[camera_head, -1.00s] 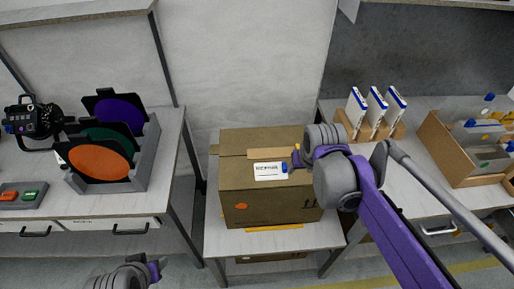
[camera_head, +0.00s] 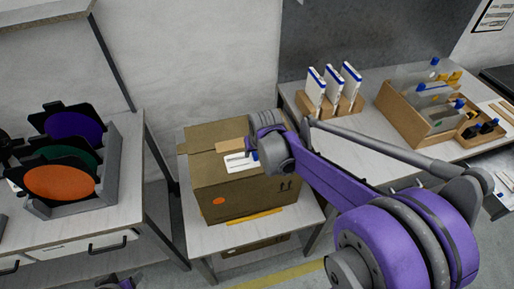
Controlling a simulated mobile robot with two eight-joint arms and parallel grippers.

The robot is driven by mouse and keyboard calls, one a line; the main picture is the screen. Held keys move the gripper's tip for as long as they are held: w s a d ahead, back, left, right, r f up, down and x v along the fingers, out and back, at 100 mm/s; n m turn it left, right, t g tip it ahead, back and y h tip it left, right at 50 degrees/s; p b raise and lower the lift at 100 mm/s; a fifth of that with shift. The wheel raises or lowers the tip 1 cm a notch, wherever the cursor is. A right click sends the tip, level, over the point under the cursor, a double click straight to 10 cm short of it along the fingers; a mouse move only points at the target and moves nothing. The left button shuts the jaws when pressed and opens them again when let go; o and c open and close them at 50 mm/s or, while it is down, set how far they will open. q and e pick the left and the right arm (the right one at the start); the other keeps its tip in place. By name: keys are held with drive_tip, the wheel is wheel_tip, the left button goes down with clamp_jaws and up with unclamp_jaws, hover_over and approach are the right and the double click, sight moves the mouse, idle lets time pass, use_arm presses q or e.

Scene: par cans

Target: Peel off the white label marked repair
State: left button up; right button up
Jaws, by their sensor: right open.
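A brown cardboard box (camera_head: 226,188) stands on a small white table. A white label (camera_head: 236,163) with dark print lies on the box's top, near its front edge. The print is too small to read now. My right gripper (camera_head: 250,152) is open at the label's right end, and its wrist hides that end. I cannot tell whether it touches the label. My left gripper (camera_head: 120,284) is at the bottom edge, mostly cut off, low in front of the left table.
A rack of coloured discs (camera_head: 108,165) stands on the left table. On the right table are a wooden holder with white cards (camera_head: 332,86) and a wooden tray (camera_head: 402,118) of divided sleeves. My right arm spans the space in front of the right table.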

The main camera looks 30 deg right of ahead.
drive_tip(key=shift+w+f, duration=0.2)
drive_tip(key=shift+f, duration=0.2)
drive_tip(key=shift+c, duration=0.3)
clamp_jaws()
drive_tip(key=c, duration=0.6)
unclamp_jaws()
clamp_jaws()
